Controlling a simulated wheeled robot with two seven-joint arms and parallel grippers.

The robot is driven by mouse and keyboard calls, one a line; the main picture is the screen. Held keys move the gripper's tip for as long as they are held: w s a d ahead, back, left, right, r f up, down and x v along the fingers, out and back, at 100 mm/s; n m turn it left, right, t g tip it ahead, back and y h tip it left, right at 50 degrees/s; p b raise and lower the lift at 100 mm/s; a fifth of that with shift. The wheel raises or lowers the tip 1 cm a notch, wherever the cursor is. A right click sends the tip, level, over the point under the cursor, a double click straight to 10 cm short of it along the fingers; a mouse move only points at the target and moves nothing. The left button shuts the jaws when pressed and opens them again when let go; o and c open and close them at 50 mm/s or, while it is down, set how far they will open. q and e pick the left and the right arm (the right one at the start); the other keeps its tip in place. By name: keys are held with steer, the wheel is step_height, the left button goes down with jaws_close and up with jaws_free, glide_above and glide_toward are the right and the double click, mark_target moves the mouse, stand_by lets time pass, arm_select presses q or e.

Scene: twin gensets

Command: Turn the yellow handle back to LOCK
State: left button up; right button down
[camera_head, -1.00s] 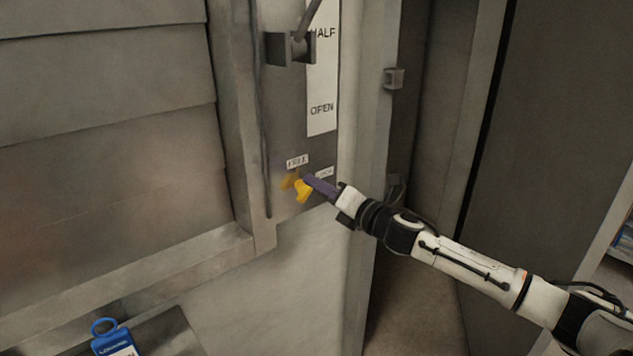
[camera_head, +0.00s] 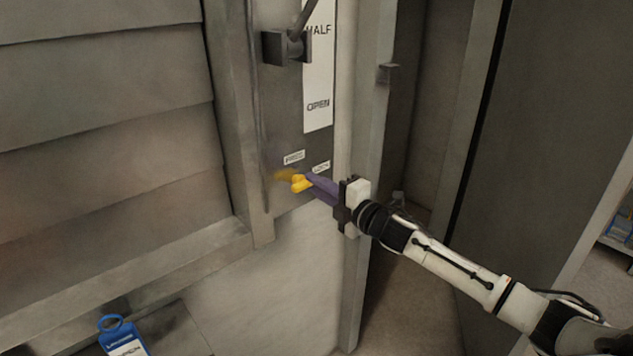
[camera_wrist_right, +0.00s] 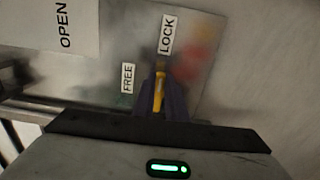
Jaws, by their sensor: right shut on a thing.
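The small yellow handle (camera_head: 299,183) is on the grey panel, below the FREE label (camera_head: 294,157) and the LOCK label (camera_head: 321,167). My right gripper (camera_head: 311,182) reaches it from the right with purple fingers. In the right wrist view the yellow handle (camera_wrist_right: 159,92) lies between the two fingers of my right gripper (camera_wrist_right: 161,100), which is shut on it. There its visible end lies between the FREE label (camera_wrist_right: 127,78) and the LOCK label (camera_wrist_right: 168,34), nearer LOCK. The fingers partly hide the handle. My left gripper is not in view.
A grey lever block (camera_head: 286,46) and a white strip (camera_head: 318,75) reading HALF and OPEN are above the handle. A blue padlock with a tag (camera_head: 118,337) is at the lower left. A dark gap and a tall grey panel (camera_head: 540,130) are at the right.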

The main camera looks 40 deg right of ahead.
steer(key=shift+m, duration=0.3)
steer(key=c, duration=1.8)
jaws_free()
steer(key=shift+s, duration=0.15)
steer(key=s, duration=1)
steer(key=shift+d+b, duration=0.4)
steer(key=shift+b, duration=0.05)
